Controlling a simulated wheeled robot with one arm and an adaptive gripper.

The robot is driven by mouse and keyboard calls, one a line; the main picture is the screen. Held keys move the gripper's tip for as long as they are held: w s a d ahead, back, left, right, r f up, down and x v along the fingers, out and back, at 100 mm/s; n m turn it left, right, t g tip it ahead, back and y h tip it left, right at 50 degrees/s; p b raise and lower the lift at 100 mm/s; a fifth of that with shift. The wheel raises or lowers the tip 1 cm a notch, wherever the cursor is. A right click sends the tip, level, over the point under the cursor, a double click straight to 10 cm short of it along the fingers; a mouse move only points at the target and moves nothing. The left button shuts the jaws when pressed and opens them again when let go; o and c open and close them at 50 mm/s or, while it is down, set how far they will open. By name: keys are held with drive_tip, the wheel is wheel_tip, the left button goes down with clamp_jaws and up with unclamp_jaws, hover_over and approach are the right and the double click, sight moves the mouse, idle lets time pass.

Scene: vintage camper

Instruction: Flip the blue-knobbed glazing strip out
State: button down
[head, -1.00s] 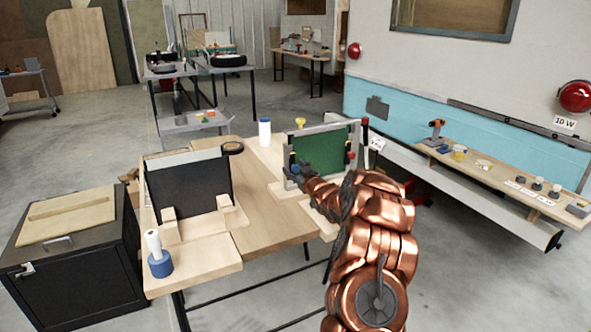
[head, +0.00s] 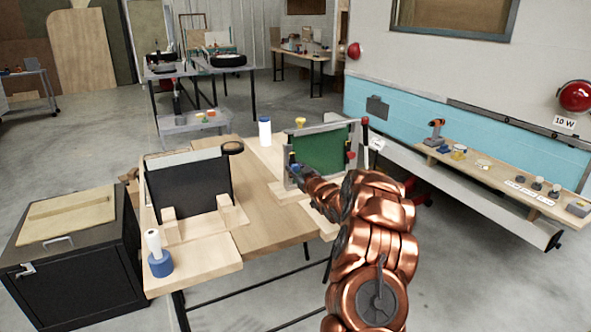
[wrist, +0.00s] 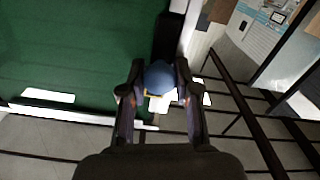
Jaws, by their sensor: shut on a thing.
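A green panel (head: 325,152) stands upright in a pale frame on the wooden table, and it fills the left of the wrist view (wrist: 70,60). A blue knob (wrist: 159,76) sits between the fingers of my gripper (wrist: 160,88), which is shut on it. A dark strip (wrist: 168,36) runs along the panel's edge beside the knob. In the head view my gripper (head: 297,172) is at the panel's lower left side, where the blue knob (head: 295,168) partly shows. A red knob (head: 351,155) is on the panel's right side. My arm hides part of the lower frame.
A black panel (head: 190,190) on wooden blocks stands left on the table (head: 262,220). A blue-based white roll (head: 160,263) is at its front corner. A white bottle (head: 265,132) and yellow piece (head: 300,122) stand behind. The camper wall (head: 470,135) is right.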

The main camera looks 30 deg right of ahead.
drive_tip(key=shift+d, duration=0.1)
drive_tip(key=shift+s+f+b, duration=0.15)
drive_tip(key=shift+s+b, duration=0.35)
drive_tip(key=c, duration=0.8)
unclamp_jaws()
drive_tip(key=shift+s, duration=0.1)
drive_tip(key=s+a, duration=0.1)
drive_tip(key=s, duration=1.1)
drive_tip(key=shift+a, duration=0.15)
